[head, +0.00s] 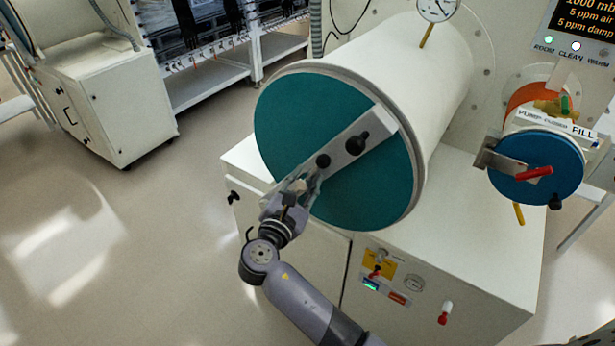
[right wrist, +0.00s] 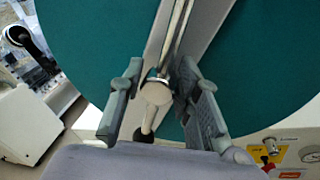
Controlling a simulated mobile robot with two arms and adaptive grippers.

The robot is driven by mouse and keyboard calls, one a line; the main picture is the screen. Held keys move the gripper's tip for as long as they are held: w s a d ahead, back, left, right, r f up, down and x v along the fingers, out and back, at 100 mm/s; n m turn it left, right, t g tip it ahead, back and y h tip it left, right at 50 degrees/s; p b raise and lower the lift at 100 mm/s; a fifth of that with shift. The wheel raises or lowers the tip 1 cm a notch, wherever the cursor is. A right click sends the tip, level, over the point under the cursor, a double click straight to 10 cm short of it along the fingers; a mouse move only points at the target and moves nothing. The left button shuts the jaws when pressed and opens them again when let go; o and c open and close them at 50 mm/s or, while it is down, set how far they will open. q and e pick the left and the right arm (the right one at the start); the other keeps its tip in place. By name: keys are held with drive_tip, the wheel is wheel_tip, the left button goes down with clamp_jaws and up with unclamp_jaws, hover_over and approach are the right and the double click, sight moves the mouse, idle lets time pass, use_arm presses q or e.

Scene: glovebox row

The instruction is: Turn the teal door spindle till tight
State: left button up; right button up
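The teal round door (head: 285,120) closes the end of the large white chamber, and a pale bar (head: 375,125) runs slantwise across it. Two black knobs (head: 356,143) stand on the bar near the door's middle; which part is the spindle itself is unclear. My right gripper (head: 299,187) is at the bar's lower left end. In the right wrist view my right gripper's fingers (right wrist: 160,105) are apart, on either side of a pale round knob (right wrist: 155,92) at the end of a metal rod (right wrist: 180,35). Contact cannot be told. My left gripper is out of view.
A smaller blue door (head: 555,155) with a red handle is at the right. A white cabinet (head: 480,265) with switches and a gauge stands below the teal door. Open floor (head: 130,240) lies left, with another white cabinet (head: 110,110) beyond.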

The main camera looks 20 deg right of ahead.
drive_tip(key=shift+s+a, duration=0.1)
drive_tip(key=shift+c, duration=0.2)
clamp_jaws()
idle(0.5)
